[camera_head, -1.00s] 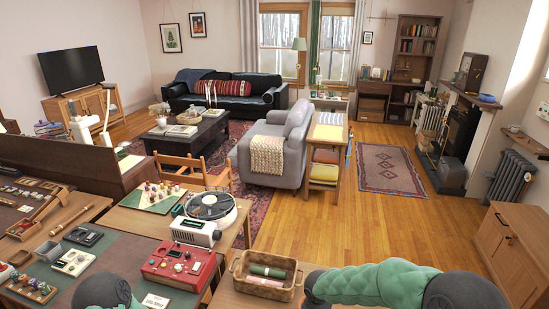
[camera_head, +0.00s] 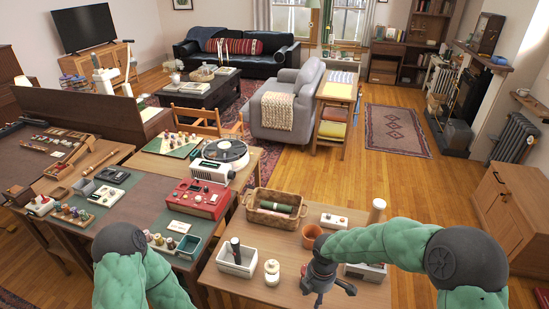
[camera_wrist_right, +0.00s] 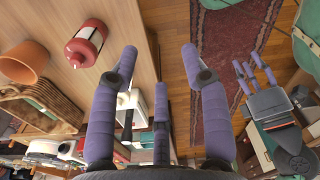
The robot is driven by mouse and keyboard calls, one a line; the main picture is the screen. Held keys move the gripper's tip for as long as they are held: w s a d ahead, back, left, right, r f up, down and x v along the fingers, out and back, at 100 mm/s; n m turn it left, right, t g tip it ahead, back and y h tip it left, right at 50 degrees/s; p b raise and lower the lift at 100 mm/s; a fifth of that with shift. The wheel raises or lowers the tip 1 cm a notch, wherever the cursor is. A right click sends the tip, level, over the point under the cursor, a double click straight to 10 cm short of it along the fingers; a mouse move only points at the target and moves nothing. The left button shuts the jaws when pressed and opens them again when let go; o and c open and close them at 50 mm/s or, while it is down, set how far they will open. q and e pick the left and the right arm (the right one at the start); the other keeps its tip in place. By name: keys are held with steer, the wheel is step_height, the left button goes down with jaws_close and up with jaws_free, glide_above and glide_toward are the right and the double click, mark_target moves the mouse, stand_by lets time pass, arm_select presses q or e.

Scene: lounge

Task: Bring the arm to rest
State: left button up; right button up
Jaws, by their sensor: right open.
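My right arm (camera_head: 375,246) comes in from the right in the head view, and my right gripper (camera_head: 326,284) hangs over the near wooden table. In the right wrist view the right gripper (camera_wrist_right: 160,70) has its purple fingers spread, with nothing between them. My left arm (camera_head: 122,270) shows at the bottom left of the head view; its gripper is out of that view. What looks like my left gripper (camera_wrist_right: 256,75) shows small at the right of the wrist view, its fingers apart and empty.
A wicker basket (camera_head: 252,215) stands behind. Open floor (camera_head: 420,185) lies to the right.

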arm_select(q)
step_height(320, 180, down, 4)
steer(key=b, duration=0.3)
steer(key=shift+w+b, duration=0.15)
steer(key=shift+b, duration=0.2)
arm_select(e)
steer(key=s+a+f+m+y, duration=0.1)
steer(key=s+f+m, duration=0.6)
steer(key=f+m, duration=0.3)
steer(key=s+a+f+m+y, duration=0.1)
steer(key=s+f+m+y, duration=0.1)
steer(key=s+f+m, duration=0.6)
step_height(320, 180, down, 4)
steer(key=m, duration=0.3)
steer(key=shift+a+r+m+t, duration=0.15)
steer(key=shift+r+m+t, duration=0.15)
steer(key=shift+m, duration=0.1)
arm_select(q)
steer(key=shift+d, duration=0.15)
arm_select(e)
steer(key=shift+s, duration=0.1)
